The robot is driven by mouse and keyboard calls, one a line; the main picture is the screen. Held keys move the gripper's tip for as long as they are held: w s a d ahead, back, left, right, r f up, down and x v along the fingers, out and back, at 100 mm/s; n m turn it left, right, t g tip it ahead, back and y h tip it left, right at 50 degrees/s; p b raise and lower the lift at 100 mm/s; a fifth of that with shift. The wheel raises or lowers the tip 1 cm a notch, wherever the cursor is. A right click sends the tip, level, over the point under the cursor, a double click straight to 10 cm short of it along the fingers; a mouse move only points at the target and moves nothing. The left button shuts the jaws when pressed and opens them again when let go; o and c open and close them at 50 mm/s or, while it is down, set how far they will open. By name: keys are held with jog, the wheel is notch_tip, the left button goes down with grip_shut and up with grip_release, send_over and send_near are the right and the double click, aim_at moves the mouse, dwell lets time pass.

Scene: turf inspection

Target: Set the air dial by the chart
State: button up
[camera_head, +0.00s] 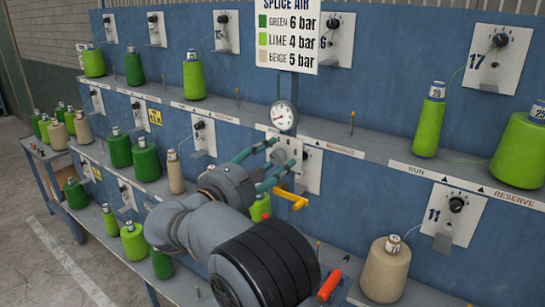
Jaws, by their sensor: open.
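The chart (288,35) at the top centre reads SPLICE AIR: green 6 bar, lime 4 bar, beige 5 bar. A round white pressure gauge (284,117) sits on the rack below it; its scale is too small to read. A pale plate with a grey dial (281,157) is under the gauge, partly hidden by my gripper. My gripper (280,154) has its two teal fingers spread apart, with the tips at the dial, one on each side. I cannot tell whether they touch it.
Blue racks hold several green, lime and beige cones. A beige cone (386,270) stands at the lower right, and a lime cone (429,120) stands on the right shelf. A yellow handle (292,200) juts out just below my gripper; a red handle (330,285) lies lower.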

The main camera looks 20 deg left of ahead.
jog(key=c, duration=0.3)
jog(key=c, duration=0.8)
jog(key=shift+c, duration=0.3)
